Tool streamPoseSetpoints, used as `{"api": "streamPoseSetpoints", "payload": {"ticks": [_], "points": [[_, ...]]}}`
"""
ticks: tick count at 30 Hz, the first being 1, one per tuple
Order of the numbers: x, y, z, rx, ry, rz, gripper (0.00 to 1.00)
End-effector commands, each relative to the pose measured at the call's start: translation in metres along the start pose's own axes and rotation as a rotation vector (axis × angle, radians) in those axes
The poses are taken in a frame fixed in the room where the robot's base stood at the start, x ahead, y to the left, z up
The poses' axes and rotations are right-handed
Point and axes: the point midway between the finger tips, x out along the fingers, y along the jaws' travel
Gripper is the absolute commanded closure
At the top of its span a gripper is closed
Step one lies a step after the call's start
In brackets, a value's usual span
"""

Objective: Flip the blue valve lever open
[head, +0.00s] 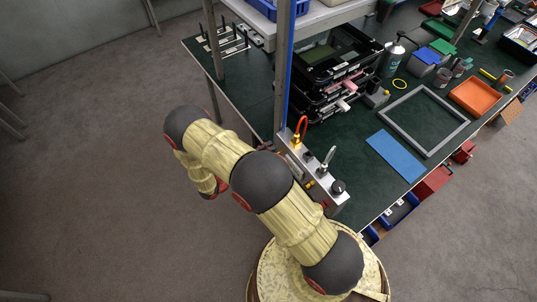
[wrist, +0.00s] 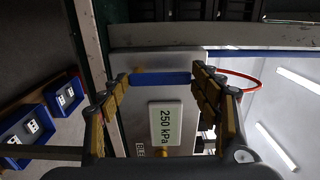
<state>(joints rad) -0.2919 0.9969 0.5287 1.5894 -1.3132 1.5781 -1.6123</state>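The blue valve lever (wrist: 160,78) shows in the wrist view as a short blue bar lying crosswise in front of a grey metal box (wrist: 155,60). My gripper (wrist: 160,82) is open, with one finger near each end of the bar. I cannot tell whether either finger touches it. A white gauge display (wrist: 165,126) reading 250 kPa sits just below the lever, between the fingers. In the head view my arm hides the gripper, and I cannot make out the blue lever there.
Black crates (head: 335,60), a grey frame (head: 388,112) and an orange tray (head: 474,97) occupy the bench. The floor left is clear.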

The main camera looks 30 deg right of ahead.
Motion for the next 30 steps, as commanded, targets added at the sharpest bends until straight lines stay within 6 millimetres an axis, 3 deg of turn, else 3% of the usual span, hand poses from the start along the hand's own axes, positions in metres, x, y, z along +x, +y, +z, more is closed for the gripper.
{"api": "streamPoseSetpoints", "payload": {"ticks": [9, 20, 26, 30], "points": [[0.000, 0.000, 0.000, 0.001, -0.001, 0.001, 0.19], [-0.002, 0.000, 0.000, 0.001, -0.001, 0.001, 0.18], [-0.026, 0.000, 0.001, 0.003, -0.004, 0.001, 0.18], [-0.056, 0.001, 0.001, 0.002, -0.005, 0.001, 0.18]]}}
